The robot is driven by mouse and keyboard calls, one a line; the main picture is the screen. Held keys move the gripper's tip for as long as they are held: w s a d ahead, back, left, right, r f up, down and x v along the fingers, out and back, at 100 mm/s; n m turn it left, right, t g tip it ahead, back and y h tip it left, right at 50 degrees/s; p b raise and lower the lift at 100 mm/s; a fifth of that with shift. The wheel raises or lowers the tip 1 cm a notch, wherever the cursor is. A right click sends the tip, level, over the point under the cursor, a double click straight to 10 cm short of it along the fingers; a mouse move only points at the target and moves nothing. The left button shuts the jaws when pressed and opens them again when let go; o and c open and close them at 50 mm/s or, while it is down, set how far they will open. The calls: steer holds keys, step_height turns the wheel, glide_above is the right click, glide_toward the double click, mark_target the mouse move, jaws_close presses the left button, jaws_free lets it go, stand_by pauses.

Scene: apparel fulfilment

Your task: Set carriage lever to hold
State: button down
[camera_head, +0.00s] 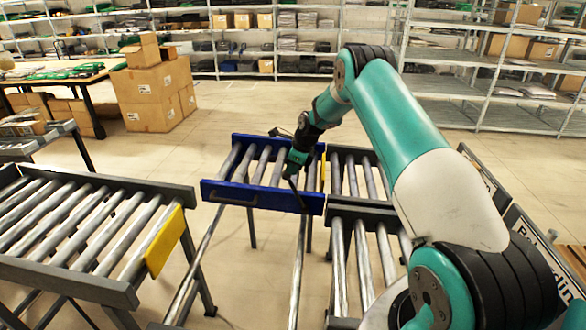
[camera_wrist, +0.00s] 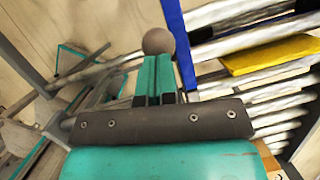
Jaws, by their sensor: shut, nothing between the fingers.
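The blue roller carriage (camera_head: 228,192) stands at the middle of the head view, between the conveyor sections. My gripper (camera_head: 295,163) is over its right part, with the teal fingers shut and empty. In the wrist view, a round grey-brown knob (camera_wrist: 158,41), seemingly the lever's end, shows directly beyond the tips of my gripper (camera_wrist: 153,60). I cannot tell whether they touch. A blue edge of the carriage (camera_wrist: 180,48) runs just right of the knob. A thin dark rod (camera_head: 297,192) shows below the gripper in the head view; the lever's setting is unclear.
A roller conveyor (camera_head: 70,270) with a yellow end plate (camera_head: 164,242) stands at left. More rollers (camera_head: 362,260) stand at right, beneath my arm. A yellow plate (camera_wrist: 268,55) shows near rollers in the wrist view. Cartons (camera_head: 150,95) stand behind at left. Floor beyond the carriage is clear.

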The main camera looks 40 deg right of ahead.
steer(key=shift+a+f, duration=0.15)
steer(key=shift+a, duration=0.05)
steer(key=s+d+v, duration=0.1)
steer(key=v, duration=1.2)
steer(key=shift+s+d+f+b, duration=0.15)
steer(key=shift+s+d+b, duration=0.1)
steer(key=shift+b, duration=0.15)
